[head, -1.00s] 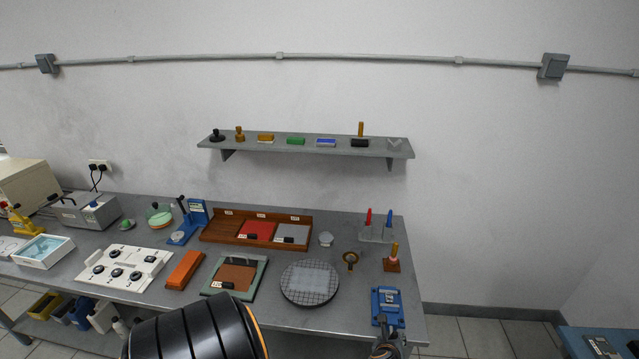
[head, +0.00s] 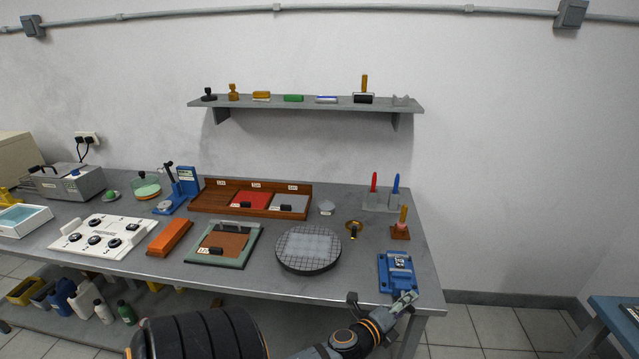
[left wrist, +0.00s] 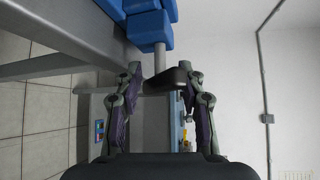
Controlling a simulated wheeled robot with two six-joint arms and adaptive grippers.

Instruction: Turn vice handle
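The blue vice (head: 397,270) stands at the front right corner of the workbench. In the left wrist view its blue body (left wrist: 150,28) is at the top, with a pale metal screw (left wrist: 160,57) coming out toward me. A dark handle (left wrist: 166,82) sits at the end of this screw. My left gripper (head: 402,303) is at the vice's front side, just off the bench edge. In the left wrist view its two fingers (left wrist: 164,75) are apart, one on each side of the handle. The handle lies close to the right finger; whether they touch is unclear. My right gripper is not in view.
The grey workbench (head: 350,273) ends just right of the vice. A round gridded plate (head: 308,248), a magnifier ring (head: 354,230) and a stamp on a wooden base (head: 401,228) stand nearby. A blue table (head: 610,318) is at the far right.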

